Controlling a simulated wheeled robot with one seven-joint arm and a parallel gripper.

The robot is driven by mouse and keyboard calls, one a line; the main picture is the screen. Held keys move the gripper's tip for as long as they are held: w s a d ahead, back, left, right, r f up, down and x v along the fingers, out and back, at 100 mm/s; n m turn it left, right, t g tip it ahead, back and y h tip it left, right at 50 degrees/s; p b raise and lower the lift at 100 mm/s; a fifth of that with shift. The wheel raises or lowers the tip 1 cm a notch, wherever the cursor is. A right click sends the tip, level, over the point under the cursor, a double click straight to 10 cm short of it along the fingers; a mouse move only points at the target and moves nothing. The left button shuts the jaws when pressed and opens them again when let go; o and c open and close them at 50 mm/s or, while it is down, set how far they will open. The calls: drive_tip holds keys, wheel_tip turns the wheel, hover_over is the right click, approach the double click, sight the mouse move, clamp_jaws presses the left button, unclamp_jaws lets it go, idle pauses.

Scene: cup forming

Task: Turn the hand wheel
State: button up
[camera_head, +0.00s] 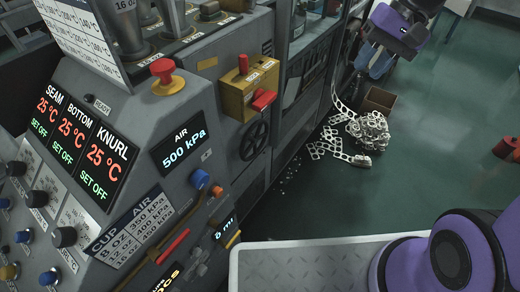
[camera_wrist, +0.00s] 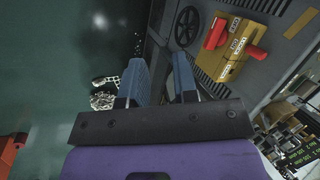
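The hand wheel (camera_head: 254,140) is a dark spoked wheel on the side of the grey machine, below a yellow box with a red lever. It also shows near the top of the wrist view (camera_wrist: 186,27), just beyond the right fingertip. My gripper (camera_wrist: 158,68) has its two blue fingers spread with a gap between them and nothing held. In the head view my purple wrist is at the top right, well apart from the wheel, with the gripper (camera_head: 378,62) below it.
The yellow box (camera_head: 247,88) with its red lever (camera_head: 263,100) sticks out above the wheel. A control panel with knobs and displays fills the left. A pile of white scrap strip (camera_head: 368,130) lies on the green floor. A grey tread plate (camera_head: 300,265) is in front.

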sight(259, 149)
drive_tip(key=w+a+f+m+g+y, duration=0.1)
drive_tip(key=w+a+f+m+y, duration=0.15)
drive_tip(key=w+f, duration=0.4)
drive_tip(key=w+a+f+m+y, duration=0.2)
drive_tip(key=w+f+y, duration=0.15)
drive_tip(key=f, duration=0.55)
drive_tip(key=w+a+f+m+g+y, duration=0.1)
drive_tip(key=w+a+f+m+y, duration=0.25)
drive_tip(key=f, duration=0.35)
drive_tip(key=w+a+f+m+t+y, duration=0.15)
drive_tip(key=f+m+t, duration=0.45)
drive_tip(key=f, duration=0.7)
drive_tip(key=w+a+f+m+t+y, duration=0.15)
drive_tip(key=f+m+t, duration=0.4)
drive_tip(key=f, duration=0.75)
drive_tip(key=shift+m+g+h, duration=0.45)
drive_tip(key=shift+m+g, duration=0.2)
drive_tip(key=shift+m, duration=0.1)
drive_tip(key=x, duration=1)
drive_tip(key=shift+s+a, duration=0.1)
drive_tip(key=shift+a, duration=0.2)
clamp_jaws()
